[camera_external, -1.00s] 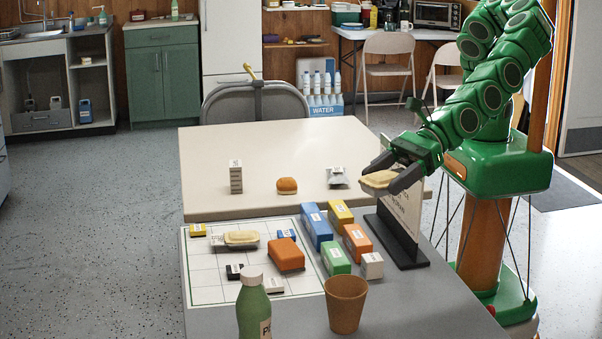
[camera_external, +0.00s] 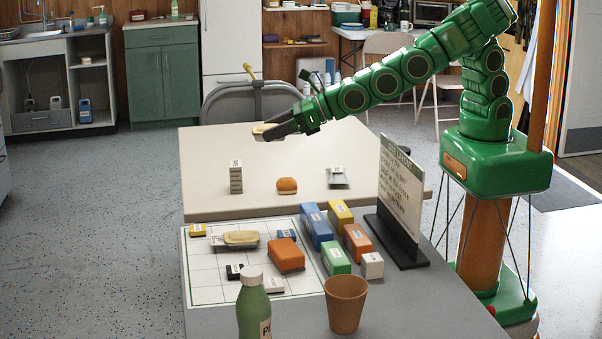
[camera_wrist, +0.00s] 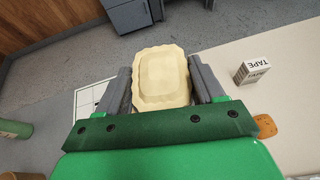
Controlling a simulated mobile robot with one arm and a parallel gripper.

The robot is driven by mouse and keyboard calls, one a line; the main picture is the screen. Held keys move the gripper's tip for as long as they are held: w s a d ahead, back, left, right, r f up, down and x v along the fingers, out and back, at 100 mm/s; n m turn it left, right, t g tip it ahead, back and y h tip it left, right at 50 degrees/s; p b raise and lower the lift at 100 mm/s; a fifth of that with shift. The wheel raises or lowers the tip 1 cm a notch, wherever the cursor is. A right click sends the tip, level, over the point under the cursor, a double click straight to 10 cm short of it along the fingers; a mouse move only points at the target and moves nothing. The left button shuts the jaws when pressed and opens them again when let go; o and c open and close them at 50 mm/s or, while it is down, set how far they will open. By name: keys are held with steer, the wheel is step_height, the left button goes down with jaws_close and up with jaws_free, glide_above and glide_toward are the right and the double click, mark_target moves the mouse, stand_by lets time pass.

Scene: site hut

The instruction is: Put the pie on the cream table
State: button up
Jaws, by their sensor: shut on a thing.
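The pie (camera_wrist: 161,78), pale yellow with a crimped edge, is held between the two grey fingers of my gripper (camera_wrist: 162,88) in the wrist view. In the external view the pie (camera_external: 262,130) shows small at the tip of my gripper (camera_external: 272,132), up in the air over the far part of the cream table (camera_external: 300,150). The gripper is shut on it. The cream table also fills the right side of the wrist view (camera_wrist: 290,75).
On the cream table stand a white tape box (camera_external: 236,178), an orange-brown bun (camera_external: 287,186) and a grey-white item (camera_external: 338,177). The nearer grey table (camera_external: 400,295) holds coloured boxes, a sign (camera_external: 400,187), a bottle (camera_external: 253,310), a cup (camera_external: 345,303) and another pie-like item (camera_external: 241,237).

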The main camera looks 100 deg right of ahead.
steer(key=s+d+r+m+g+h, duration=0.1)
steer(key=s+d+m+g+h, duration=0.2)
steer(key=d, duration=1.6)
steer(key=s+d+m+g+h, duration=0.15)
steer(key=d+m+h, duration=0.25)
steer(key=d, duration=1.5)
glide_above(227, 171)
steer(key=s, duration=0.3)
steer(key=shift+t, duration=0.35)
steer(key=f, duration=1.7)
steer(key=shift+a+f, duration=0.15)
steer(key=shift+a, duration=0.05)
steer(key=shift+w+d+f, duration=0.15)
steer(key=shift+w+f, duration=0.55)
steer(key=shift+f, duration=0.15)
steer(key=shift+w+d+f, duration=0.15)
steer(key=shift+w+f, duration=0.5)
steer(key=shift+f, duration=1.8)
steer(key=shift+f, duration=0.1)
steer(key=o, duration=1.1)
